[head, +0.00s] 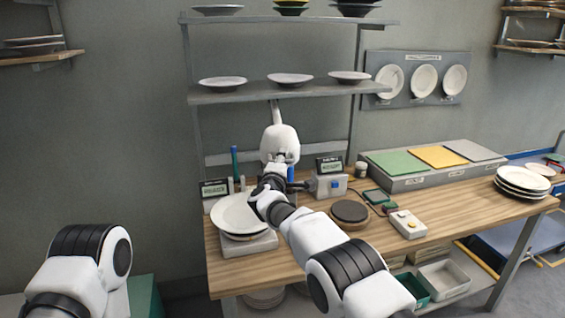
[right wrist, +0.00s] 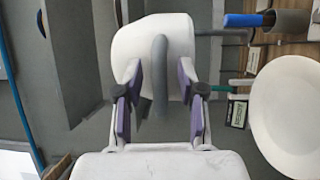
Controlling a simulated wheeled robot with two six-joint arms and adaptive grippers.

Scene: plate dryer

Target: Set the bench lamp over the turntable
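The bench lamp has a white head (head: 280,143) on a grey stem in front of the back wall, below the lower shelf. Its white head (right wrist: 150,40) fills the upper middle of the right wrist view, with a grey bar (right wrist: 160,75) in front. My right gripper (head: 280,172) is just below the lamp head. In the right wrist view its fingers (right wrist: 161,85) stand apart on either side of the bar, with gaps. The turntable, seemingly the dark round disc (head: 350,211), lies on the bench to the right of my right gripper. My left gripper is out of view.
White plates (head: 237,214) on a pale base are at the bench's left. A small box with a display (head: 329,186) stands behind the disc. A button box (head: 408,224) is to its right. Shelves (head: 290,93) with plates overhang the bench's back.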

